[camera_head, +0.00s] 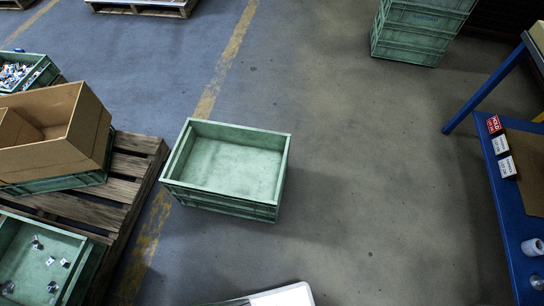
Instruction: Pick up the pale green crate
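A pale green crate (235,196) sits on the floor in the middle of the camera_head view. It is upright, open at the top and looks empty inside. Its left side is close to the edge of a wooden pallet; I cannot tell whether they touch. My gripper is not in view. A white and dark shape at the bottom edge looks like part of my own body.
The wooden pallet (136,152) at left bears a cardboard box (62,156) and green crates, one with small metal parts (88,274). Stacked green crates (412,42) stand at the back right. A blue table (510,237) stands at right. Floor right of the crate is clear.

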